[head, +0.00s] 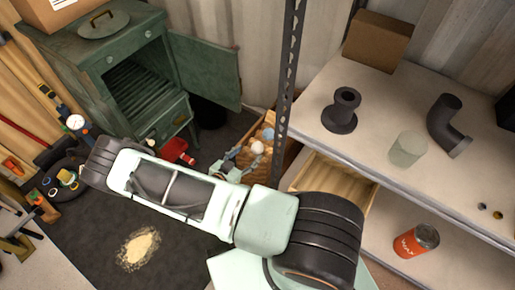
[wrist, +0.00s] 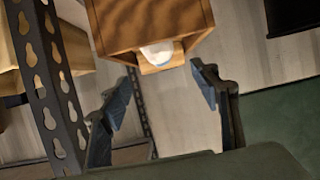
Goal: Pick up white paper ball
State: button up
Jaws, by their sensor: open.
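The white paper ball (head: 257,148) shows in the head view at the wooden crate behind the shelf post, close to my gripper's fingers. In the wrist view the white ball (wrist: 157,53) sits at the lower edge of the brown wooden crate (wrist: 125,22), partly hidden. My gripper (wrist: 162,80) is open and empty, with one finger on each side below the ball in the picture. In the head view my gripper (head: 240,163) is partly hidden by my own arm. I cannot tell how far the fingertips are from the ball.
A dark perforated shelf post (head: 289,65) stands right beside the crate; it is at the left in the wrist view (wrist: 48,100). A green stove (head: 135,70) with an open door stands behind. A shelf (head: 375,170) with pipe parts and an orange can (head: 416,240) is at right.

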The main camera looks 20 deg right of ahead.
aim_at(256, 145)
jog(key=b+x, duration=0.1)
jog(key=x, duration=0.8)
jog(key=shift+b, duration=0.3)
jog(key=shift+c, duration=0.3)
jog(key=c, duration=0.9)
